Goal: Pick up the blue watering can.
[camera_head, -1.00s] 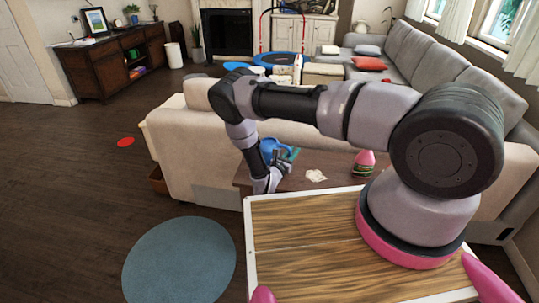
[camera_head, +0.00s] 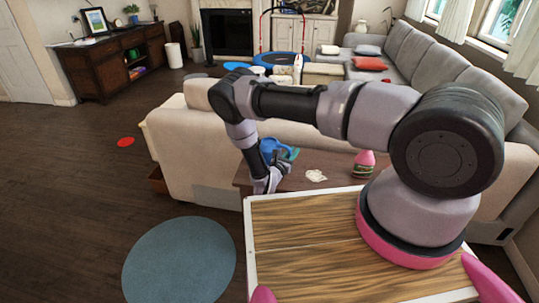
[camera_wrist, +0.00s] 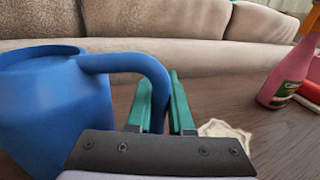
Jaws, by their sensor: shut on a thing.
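The blue watering can (camera_wrist: 50,105) fills the left of the wrist view, with its handle curving to the right. My gripper (camera_wrist: 158,100) has its green fingers on both sides of the handle's downward part and is shut on it. In the head view the blue watering can (camera_head: 273,149) is at the wooden table behind the sofa, partly hidden by my gripper (camera_head: 283,158). The can looks upright. I cannot tell whether its base touches the table.
The beige sofa (camera_head: 195,150) stands close behind. A round blue rug (camera_head: 180,265) lies on open floor at the left.

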